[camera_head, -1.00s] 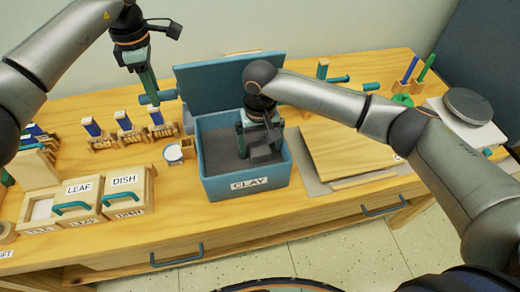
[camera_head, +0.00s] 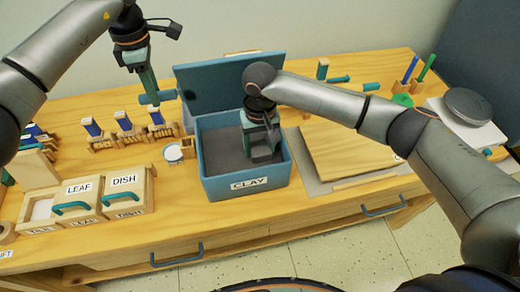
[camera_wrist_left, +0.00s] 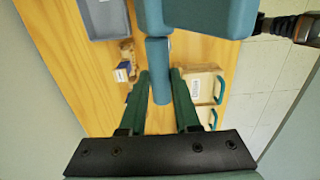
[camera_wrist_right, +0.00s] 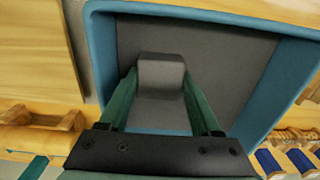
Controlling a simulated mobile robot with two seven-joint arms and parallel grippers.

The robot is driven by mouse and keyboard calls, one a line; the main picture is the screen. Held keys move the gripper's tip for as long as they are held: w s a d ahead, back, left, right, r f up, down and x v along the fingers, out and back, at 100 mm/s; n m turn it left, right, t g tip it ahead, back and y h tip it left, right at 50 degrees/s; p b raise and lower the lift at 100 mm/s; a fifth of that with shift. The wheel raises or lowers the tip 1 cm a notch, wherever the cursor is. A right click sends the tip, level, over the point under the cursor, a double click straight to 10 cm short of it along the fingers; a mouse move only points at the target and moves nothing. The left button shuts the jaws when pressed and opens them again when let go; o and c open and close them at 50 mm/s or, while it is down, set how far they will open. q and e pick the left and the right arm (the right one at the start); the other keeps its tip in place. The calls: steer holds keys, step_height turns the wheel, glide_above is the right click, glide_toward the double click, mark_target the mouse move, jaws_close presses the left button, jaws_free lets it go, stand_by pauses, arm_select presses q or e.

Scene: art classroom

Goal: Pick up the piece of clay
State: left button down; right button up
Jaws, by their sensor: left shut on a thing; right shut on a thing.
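The blue box labelled CLAY (camera_head: 205,170) stands open on the table, with dark grey clay inside. Its blue lid (camera_head: 215,85) is tipped up behind it. My left gripper (camera_head: 155,98) is shut on the lid's blue handle, which shows between its fingers in the left wrist view (camera_wrist_left: 160,80). My right gripper (camera_head: 261,148) points down inside the box and is shut on a grey block of clay (camera_wrist_right: 160,72), seen between its fingers in the right wrist view. Whether the block is clear of the clay below is hard to tell.
A wooden board (camera_head: 345,145) lies to the right of the box. Small LEAF and DISH boxes (camera_head: 125,195) stand to the left, with several blue-topped stamps (camera_head: 125,122) behind. A round grey wheel (camera_head: 468,105) is at the far right. The box walls surround my right gripper closely.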

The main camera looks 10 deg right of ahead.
mark_target(260, 150)
jaws_close()
steer(key=shift+r, duration=0.1)
step_height(260, 150, up, 18)
steer(key=s+d+r, duration=0.2)
steer(key=s+d, duration=1)
steer(key=s, duration=0.4)
steer(key=shift+r, duration=0.4)
